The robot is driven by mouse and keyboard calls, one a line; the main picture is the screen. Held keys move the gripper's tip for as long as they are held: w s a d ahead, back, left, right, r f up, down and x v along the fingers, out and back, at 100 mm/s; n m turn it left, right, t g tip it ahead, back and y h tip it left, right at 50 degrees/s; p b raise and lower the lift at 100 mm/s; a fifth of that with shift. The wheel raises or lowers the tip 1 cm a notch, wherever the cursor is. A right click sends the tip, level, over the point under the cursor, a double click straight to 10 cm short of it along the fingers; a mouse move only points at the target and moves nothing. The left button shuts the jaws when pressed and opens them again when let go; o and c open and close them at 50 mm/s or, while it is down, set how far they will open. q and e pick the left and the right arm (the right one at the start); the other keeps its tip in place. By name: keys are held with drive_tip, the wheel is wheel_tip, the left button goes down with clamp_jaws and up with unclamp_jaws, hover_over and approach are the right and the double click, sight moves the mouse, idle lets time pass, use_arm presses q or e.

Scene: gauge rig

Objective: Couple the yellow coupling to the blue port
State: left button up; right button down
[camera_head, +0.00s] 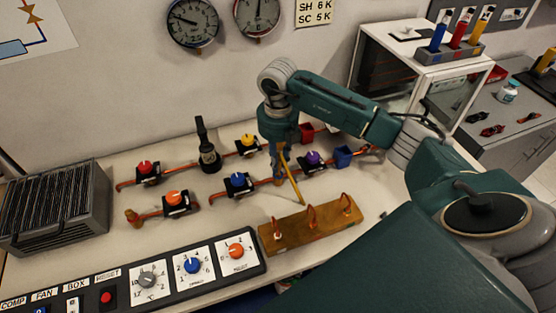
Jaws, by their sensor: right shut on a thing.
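My right gripper (277,178) points down over the middle of the bench, among the pipes and valves. It is shut on a thin yellow piece (293,184), which slants down toward the front right; I take it for the yellow coupling or its hose. The fingers hide where it is gripped. A small blue block (343,157) stands to the right of the gripper, at the right end of the pipes; I cannot tell for sure whether it is the blue port. A blue-knobbed valve (238,180) lies left of the gripper. The yellow piece looks apart from both. My left gripper is not in view.
Other valves have red (146,167), orange (174,198), yellow (248,140) and purple (313,158) knobs. A wooden block with copper hooks (277,239) lies in front. A control panel (215,282) runs along the front edge.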

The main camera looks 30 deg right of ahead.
drive_tip(key=shift+f, duration=0.2)
drive_tip(key=shift+f+b, duration=0.75)
drive_tip(key=shift+f, duration=0.1)
drive_tip(key=shift+f, duration=0.3)
idle(0.3)
drive_tip(key=c, duration=1.8)
unclamp_jaws()
drive_tip(key=shift+o, duration=0.6)
drive_tip(key=o, duration=0.5)
drive_tip(key=shift+c, duration=0.2)
drive_tip(key=shift+r, duration=0.1)
